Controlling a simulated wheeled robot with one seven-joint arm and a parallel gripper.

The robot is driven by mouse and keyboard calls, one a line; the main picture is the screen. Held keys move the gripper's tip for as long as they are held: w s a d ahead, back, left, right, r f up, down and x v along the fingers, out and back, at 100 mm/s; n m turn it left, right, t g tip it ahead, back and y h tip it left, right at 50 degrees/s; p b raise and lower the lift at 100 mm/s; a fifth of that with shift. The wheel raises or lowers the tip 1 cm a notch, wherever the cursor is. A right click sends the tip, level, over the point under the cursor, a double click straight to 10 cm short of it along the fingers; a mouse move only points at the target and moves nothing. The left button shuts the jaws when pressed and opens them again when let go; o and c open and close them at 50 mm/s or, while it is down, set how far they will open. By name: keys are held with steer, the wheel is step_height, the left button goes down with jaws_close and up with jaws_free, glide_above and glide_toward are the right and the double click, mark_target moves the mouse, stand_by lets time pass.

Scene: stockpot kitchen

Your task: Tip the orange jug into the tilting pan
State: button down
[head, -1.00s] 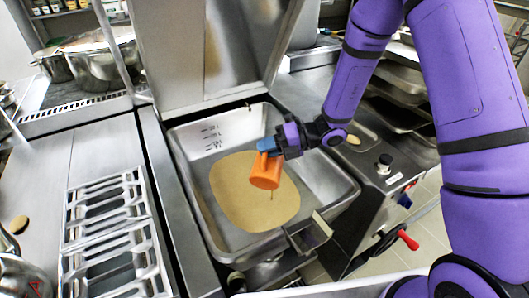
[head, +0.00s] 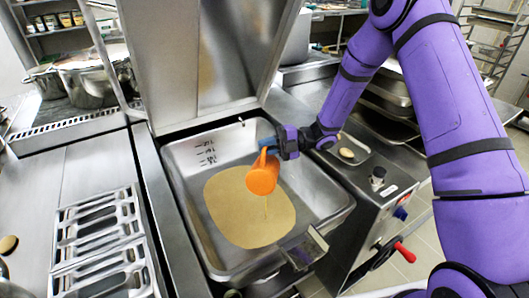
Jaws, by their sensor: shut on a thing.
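The orange jug (head: 262,175) is tilted over the tilting pan (head: 312,190), apart from the pan's floor. A thin stream falls from its lower edge toward a tan pool (head: 242,218) that lies on the pan's floor. My gripper (head: 276,146) is shut on the jug at its upper right side, where a blue part shows. The jug's handle and its inside are mostly hidden. The pan's lid (head: 210,60) stands raised behind the pan.
A slotted metal rack (head: 98,235) lies on the steel counter at the left. Large pots (head: 90,82) stand at the back left. A control panel with a black knob (head: 378,174) and a red-handled lever (head: 404,252) is right of the pan.

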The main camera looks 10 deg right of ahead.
mark_target(263, 156)
steer(key=shift+w+d+f+m+y, duration=0.1)
steer(key=shift+w+d+m+y, duration=0.2)
steer(key=shift+w+m, duration=0.4)
steer(key=shift+w+d+m+y, duration=0.3)
steer(key=shift+w+m, duration=0.1)
steer(key=shift+w, duration=0.45)
steer(key=shift+s+a, duration=0.1)
stand_by(1.5)
